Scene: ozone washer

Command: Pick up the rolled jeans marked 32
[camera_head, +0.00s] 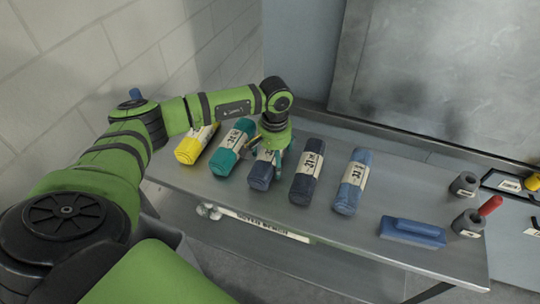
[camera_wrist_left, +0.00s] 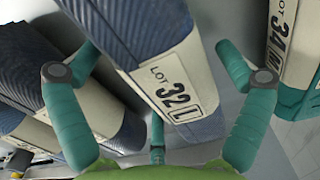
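The rolled jeans marked 32 (camera_head: 260,175) are a dark blue roll with a cream paper band, lying in the middle of a row on a metal table. In the left wrist view, the roll (camera_wrist_left: 135,50) shows "LOT 32" on its band. My left gripper (camera_head: 273,150) is over this roll and hides part of it. In the left wrist view, the gripper's teal fingers (camera_wrist_left: 160,75) are spread wide, one on each side of the roll, with gaps between. A third finger shows below the roll. My right gripper is not in view.
A teal roll marked 34 (camera_head: 231,152) and a yellow roll (camera_head: 190,149) lie left. A dark navy roll (camera_head: 303,187) and a lighter blue roll (camera_head: 348,198) lie right. A blue block (camera_head: 412,233) and grey holders (camera_head: 464,185) stand farther right on the table (camera_head: 300,228).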

